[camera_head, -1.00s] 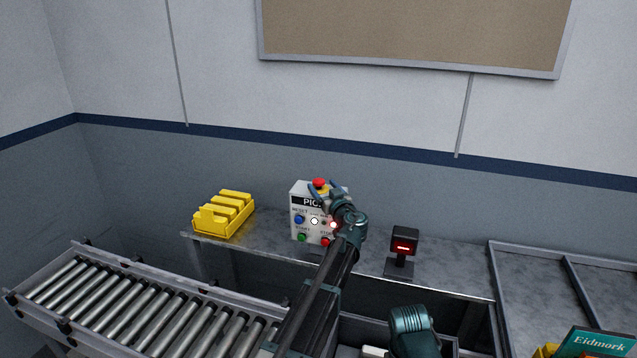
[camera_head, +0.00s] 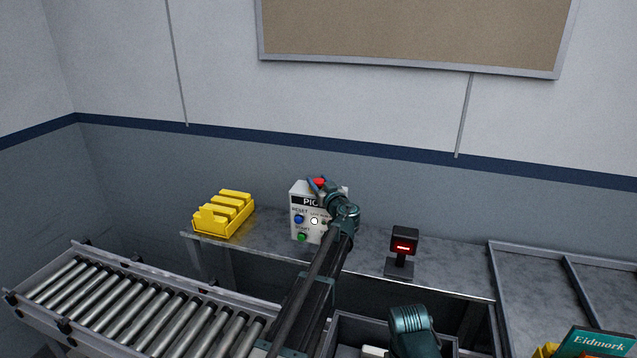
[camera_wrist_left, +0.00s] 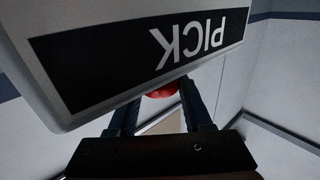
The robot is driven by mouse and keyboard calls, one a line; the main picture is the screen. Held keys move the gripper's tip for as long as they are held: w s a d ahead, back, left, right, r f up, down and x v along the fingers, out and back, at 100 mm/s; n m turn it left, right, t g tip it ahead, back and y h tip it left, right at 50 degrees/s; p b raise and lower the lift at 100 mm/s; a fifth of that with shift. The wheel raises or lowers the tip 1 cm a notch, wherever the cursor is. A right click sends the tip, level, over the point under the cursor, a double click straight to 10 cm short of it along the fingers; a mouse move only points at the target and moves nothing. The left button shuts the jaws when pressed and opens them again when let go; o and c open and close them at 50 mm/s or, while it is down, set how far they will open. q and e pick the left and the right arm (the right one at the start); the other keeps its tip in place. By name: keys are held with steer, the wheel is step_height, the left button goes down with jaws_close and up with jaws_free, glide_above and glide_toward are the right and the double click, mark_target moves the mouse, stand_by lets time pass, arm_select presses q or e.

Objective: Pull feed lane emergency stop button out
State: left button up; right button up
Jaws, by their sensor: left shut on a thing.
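The red emergency stop button (camera_head: 319,182) sits on top of the white control box (camera_head: 296,208) labelled PICK, on the grey bench. My left gripper (camera_head: 318,186) is at the top of the box, shut on the button. In the left wrist view the red button (camera_wrist_left: 162,90) shows between the two fingers, partly hidden behind the box's upper edge (camera_wrist_left: 100,50). My left arm and wrist cover the right part of the box front. My right gripper cannot be made out.
Blue, white and green buttons show on the box front. A yellow rack (camera_head: 224,213) stands left on the bench (camera_head: 270,238), and a small scanner with a red display (camera_head: 403,248) stands right. A roller conveyor (camera_head: 130,305) runs at lower left.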

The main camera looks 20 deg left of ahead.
arm_select(q)
jaws_close()
steer(key=shift+r+p, duration=0.9)
steer(key=shift+p, duration=0.05)
steer(key=shift+f, duration=0.15)
steer(key=o, duration=0.9)
jaws_free()
steer(key=v, duration=1.3)
steer(key=shift+s+d, duration=0.2)
steer(key=shift+s, duration=0.15)
